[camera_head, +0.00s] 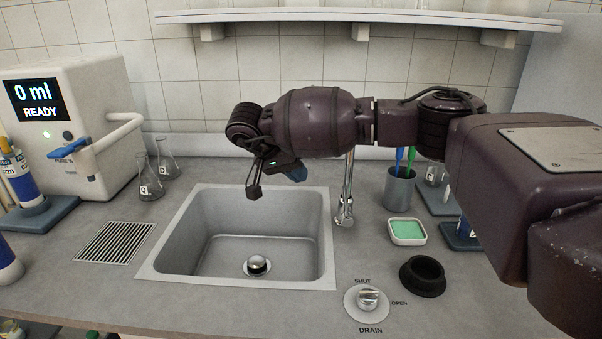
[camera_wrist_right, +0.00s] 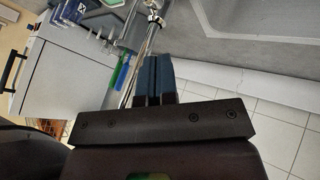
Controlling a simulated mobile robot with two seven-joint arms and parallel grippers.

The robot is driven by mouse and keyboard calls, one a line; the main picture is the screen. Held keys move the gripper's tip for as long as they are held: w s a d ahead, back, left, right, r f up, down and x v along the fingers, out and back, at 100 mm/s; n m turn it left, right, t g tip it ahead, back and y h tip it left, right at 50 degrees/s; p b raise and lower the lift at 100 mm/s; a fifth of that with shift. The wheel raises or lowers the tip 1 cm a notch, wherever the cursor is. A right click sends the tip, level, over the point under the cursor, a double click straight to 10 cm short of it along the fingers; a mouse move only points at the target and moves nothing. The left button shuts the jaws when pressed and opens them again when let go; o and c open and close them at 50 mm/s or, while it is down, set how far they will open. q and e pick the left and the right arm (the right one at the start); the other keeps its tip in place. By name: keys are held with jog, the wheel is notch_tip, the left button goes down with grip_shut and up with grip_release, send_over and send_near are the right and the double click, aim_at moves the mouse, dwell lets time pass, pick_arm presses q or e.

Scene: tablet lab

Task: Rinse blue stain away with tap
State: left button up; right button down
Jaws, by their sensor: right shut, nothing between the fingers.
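The grey sink (camera_head: 190,235) is set into the counter, with a round chrome plug (camera_head: 257,265) in its floor. I cannot make out a blue stain on the parts of the basin that show. The chrome tap (camera_head: 347,190) stands at the sink's right rear; its upper part is hidden behind my right arm. My right gripper (camera_head: 298,175) hangs above the back of the sink, left of the tap. Its blue fingertips also show in the right wrist view (camera_wrist_right: 155,72), shut and empty, beside the chrome tap pipe (camera_wrist_right: 151,34). My left gripper is not in view.
A drain knob (camera_head: 368,298) and a black ring (camera_head: 423,276) are at front right. A green sponge in a dish (camera_head: 407,231) and a brush cup (camera_head: 399,187) stand right of the tap. Flasks (camera_head: 150,180) and a white dispenser (camera_head: 85,110) are left. A shelf (camera_head: 300,15) hangs above.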

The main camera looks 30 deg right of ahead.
aim_at(346, 205)
jog(key=s+d+f, duration=0.3)
jog(key=d+f, duration=0.2)
jog(key=d, duration=0.2)
jog(key=shift+d+p, duration=0.25)
jog(key=shift+p, duration=0.1)
jog(key=shift+f, duration=0.1)
jog(key=shift+d, duration=0.1)
jog(key=shift+s+d+r+t+y+p, duration=0.35)
jog(key=shift+s+d+t+y+p, duration=0.15)
jog(key=shift+d+y+p, duration=0.4)
jog(key=shift+a, duration=0.2)
